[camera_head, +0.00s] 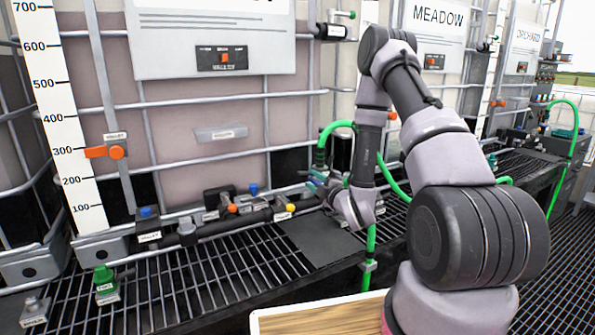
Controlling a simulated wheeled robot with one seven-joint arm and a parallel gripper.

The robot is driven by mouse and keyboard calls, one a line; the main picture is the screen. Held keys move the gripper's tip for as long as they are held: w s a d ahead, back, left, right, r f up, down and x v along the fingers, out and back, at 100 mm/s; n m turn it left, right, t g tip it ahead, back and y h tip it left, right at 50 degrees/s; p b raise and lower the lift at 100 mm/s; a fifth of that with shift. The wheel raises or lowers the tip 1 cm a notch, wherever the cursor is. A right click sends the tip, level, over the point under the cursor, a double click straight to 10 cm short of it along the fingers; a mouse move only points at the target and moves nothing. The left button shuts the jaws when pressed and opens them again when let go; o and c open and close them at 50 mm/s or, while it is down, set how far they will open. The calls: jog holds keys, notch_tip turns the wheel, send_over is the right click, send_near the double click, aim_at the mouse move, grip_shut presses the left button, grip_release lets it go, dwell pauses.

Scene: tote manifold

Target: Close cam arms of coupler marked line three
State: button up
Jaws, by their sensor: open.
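My gripper (328,190) is at the end of my arm in the middle of the head view, beside the right end of the dark manifold pipe (262,215). It is open; its fingers are small and partly hidden by my wrist. A coupler (317,178) with blue-green parts sits at the fingers, at the foot of a green hose (322,146). I cannot tell whether the fingers touch it, nor how its cam arms stand. No line-three marking is readable; the labels are too small.
The manifold carries valves with blue, orange (232,208) and yellow (290,207) knobs. Caged totes stand behind, one marked MEADOW (438,16). A dark grating (200,278) lies in front, with a green-topped fitting (104,275) at left. A wooden board (315,318) is at the near edge.

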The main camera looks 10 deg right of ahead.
aim_at(305, 173)
jog(key=x, duration=1)
jog(key=shift+w+a, duration=0.15)
jog(key=shift+w, duration=0.15)
